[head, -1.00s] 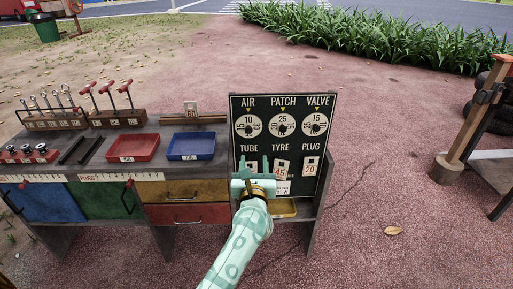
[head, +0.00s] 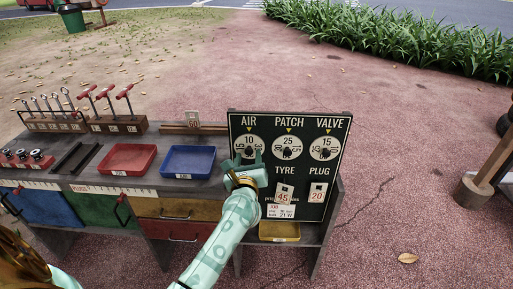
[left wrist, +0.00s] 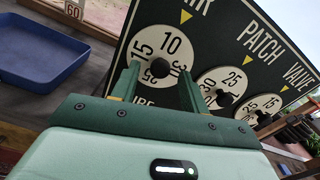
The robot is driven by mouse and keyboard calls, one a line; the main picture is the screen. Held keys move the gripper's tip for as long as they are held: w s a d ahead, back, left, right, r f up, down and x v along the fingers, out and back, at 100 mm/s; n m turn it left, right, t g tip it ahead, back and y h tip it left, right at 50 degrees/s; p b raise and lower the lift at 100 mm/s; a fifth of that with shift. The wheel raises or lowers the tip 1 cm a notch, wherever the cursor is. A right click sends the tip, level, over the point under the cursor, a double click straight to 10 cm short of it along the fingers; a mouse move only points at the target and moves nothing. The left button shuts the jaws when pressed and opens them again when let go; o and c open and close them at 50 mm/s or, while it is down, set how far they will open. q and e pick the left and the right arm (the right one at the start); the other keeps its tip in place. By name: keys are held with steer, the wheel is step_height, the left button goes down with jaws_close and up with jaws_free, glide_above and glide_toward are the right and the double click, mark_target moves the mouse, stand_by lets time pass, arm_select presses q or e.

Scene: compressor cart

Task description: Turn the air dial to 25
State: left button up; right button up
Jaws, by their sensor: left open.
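The air dial (head: 249,144) is a white round dial with a dark centre knob, at the upper left of the black board (head: 338,170). Its 10 stands at the top, below the yellow pointer, in the left wrist view (left wrist: 172,45) too. My left gripper (head: 247,160) is open in front of the dial's lower part. In the left wrist view its two fingers (left wrist: 158,82) stand apart on either side of the dial's dark knob (left wrist: 159,68). I cannot tell whether they touch it. My right gripper is not in view.
The patch dial (head: 288,147) shows 25 at the top and the valve dial (head: 326,147) shows 15. Number cards hang below them. A blue tray (head: 188,161) and a red tray (head: 127,158) lie on the bench to the left. A yellow tray (head: 279,232) sits below the board.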

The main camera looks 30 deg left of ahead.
arm_select(q)
steer(key=shift+w+a, duration=0.2)
steer(key=shift+w, duration=0.1)
jaws_close()
steer(key=shift+r+m, duration=0.15)
steer(key=shift+m, duration=0.15)
